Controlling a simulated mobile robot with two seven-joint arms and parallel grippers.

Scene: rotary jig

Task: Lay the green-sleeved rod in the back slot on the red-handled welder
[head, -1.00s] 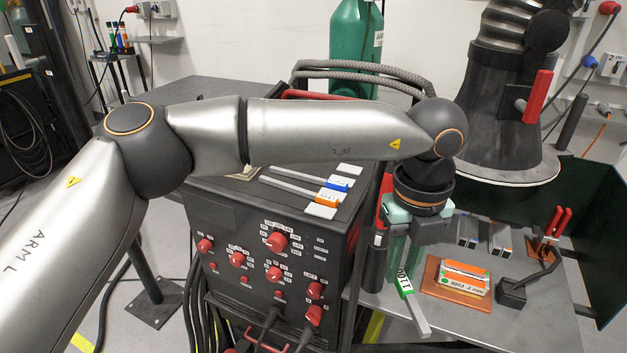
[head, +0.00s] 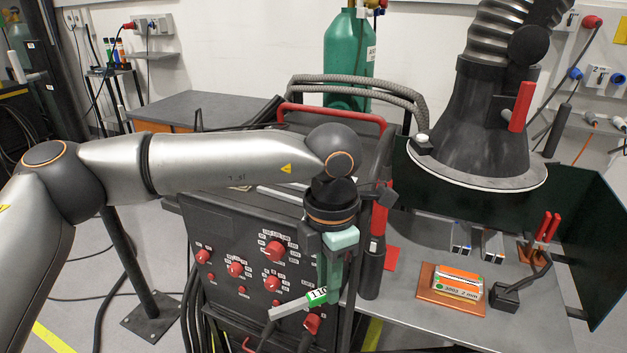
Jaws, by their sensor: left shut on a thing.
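The green-sleeved rod (head: 287,309) is a flat grey bar with a green and white marked sleeve. My left gripper (head: 328,288) is shut on it near the sleeve, and it is tilted, with its bare end pointing lower left. Gripper and rod are in front of the welder's front panel in the picture. The red-handled welder (head: 228,213) is a dark box with red knobs and a red bar handle (head: 335,112) at the back. My left arm covers most of its top, so the back slot is hidden. My right gripper is not in view.
A grey bench (head: 410,320) right of the welder holds a box marked 3003 (head: 458,287) on a copper plate, plus blocks and red-handled tools. A dark fume hood (head: 480,130) hangs above it. A green gas cylinder (head: 348,50) stands behind the welder.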

